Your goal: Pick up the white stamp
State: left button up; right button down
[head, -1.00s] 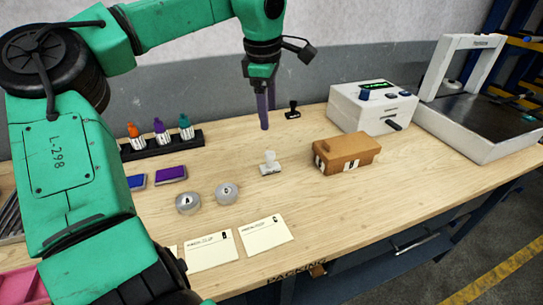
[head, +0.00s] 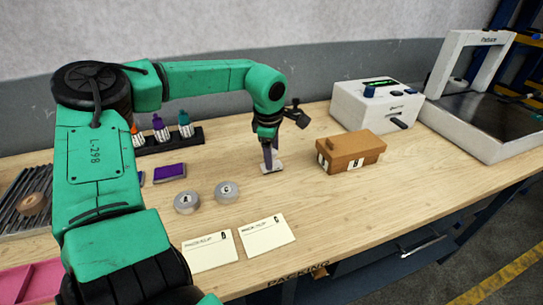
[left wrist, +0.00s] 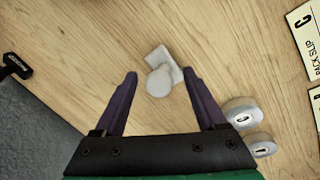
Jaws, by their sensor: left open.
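The white stamp (left wrist: 160,79) stands on the wooden table, its round knob over a rectangular base in the left wrist view. In the head view only part of the white stamp (head: 278,167) shows, the rest hidden behind my left gripper (head: 270,163). My left gripper has purple fingers and points down above the stamp. In the left wrist view the left gripper (left wrist: 160,95) is open, and the stamp lies between and just beyond the finger line, not gripped. My right gripper is not in view.
A brown box (head: 350,152) stands to the right of the stamp. Two grey round tins (head: 227,192) and paper slips (head: 267,233) lie in front. A black stamp (left wrist: 14,65) lies to the side in the left wrist view. A white machine (head: 375,106) stands behind.

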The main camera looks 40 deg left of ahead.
pick_arm(q)
jog(key=shift+w+a+f, duration=0.1)
jog(key=shift+w+f, duration=0.05)
jog(key=shift+f, duration=0.35)
jog(key=shift+r, duration=0.1)
grip_shut()
jog(key=w+a+v, duration=0.1)
jog(key=v, duration=0.8)
jog(key=w+a+v, duration=0.1)
jog(key=w+v, duration=0.1)
jog(key=v, duration=0.8)
jog(key=shift+r, duration=0.75)
jog(key=shift+w, duration=0.1)
